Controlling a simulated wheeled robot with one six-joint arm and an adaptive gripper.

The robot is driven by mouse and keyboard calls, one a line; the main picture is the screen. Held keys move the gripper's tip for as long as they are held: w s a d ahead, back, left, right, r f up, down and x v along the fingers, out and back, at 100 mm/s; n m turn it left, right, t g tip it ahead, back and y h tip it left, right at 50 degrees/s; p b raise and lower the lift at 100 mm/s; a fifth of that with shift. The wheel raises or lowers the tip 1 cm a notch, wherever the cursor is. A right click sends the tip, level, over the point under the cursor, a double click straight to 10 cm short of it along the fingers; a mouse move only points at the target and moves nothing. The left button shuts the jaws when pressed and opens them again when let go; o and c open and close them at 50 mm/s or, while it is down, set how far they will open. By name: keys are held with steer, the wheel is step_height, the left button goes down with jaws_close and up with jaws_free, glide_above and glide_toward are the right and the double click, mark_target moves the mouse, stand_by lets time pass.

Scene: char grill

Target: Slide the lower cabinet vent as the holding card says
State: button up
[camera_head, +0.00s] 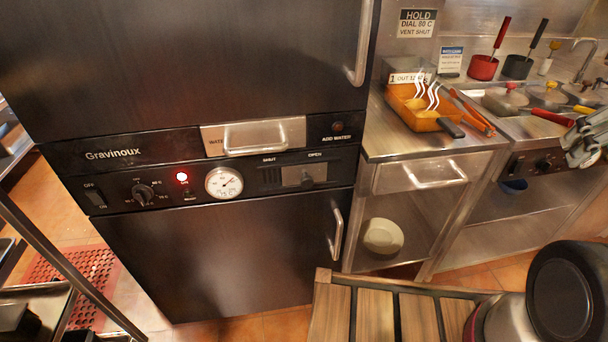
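The holding card (417,23) on the steel wall reads "HOLD, DIAL 80 C, VENT SHUT". The lower cabinet vent (305,177) is on the black control panel, a metal slide plate with a small dark knob (307,182). The plate sits to the right, below the word OPEN; dark slots (270,178) show at its left, below the word SHUT. My gripper (580,150) is at the right edge, partly cut off, far from the vent and over the counter side. Its finger opening cannot be made out.
The panel also has a dial (144,194), a lit red lamp (182,177) and a round gauge (224,182). A water drawer handle (255,137) and door handle (336,233) stick out nearby. A slatted wooden surface (375,315) stands in front, right of the lower door.

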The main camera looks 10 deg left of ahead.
steer(key=c, duration=0.4)
steer(key=shift+f, duration=0.25)
steer(key=c, duration=0.3)
steer(key=shift+w+a+f+g, duration=0.1)
steer(key=shift+w+f+g, duration=0.25)
steer(key=shift+f, duration=0.3)
steer(key=shift+w+a+f+g, duration=0.1)
steer(key=shift+w+f+g, duration=0.15)
steer(key=shift+f+g, duration=0.3)
jaws_close()
steer(key=w+a+f+m+g+y, duration=0.2)
steer(key=a+f+m+g+y, duration=0.1)
steer(key=a+f, duration=0.4)
steer(key=w+a+f+m+g+y, duration=0.3)
steer(key=a+f+g, duration=0.1)
steer(key=a+f, duration=0.3)
steer(key=w+a+m+t+y, duration=0.2)
steer(key=w+a+m+y, duration=0.4)
steer(key=a, duration=0.7)
steer(key=w+m, duration=0.2)
steer(key=m, duration=0.2)
steer(key=shift+w+a+y, duration=0.25)
steer(key=shift+y, duration=0.05)
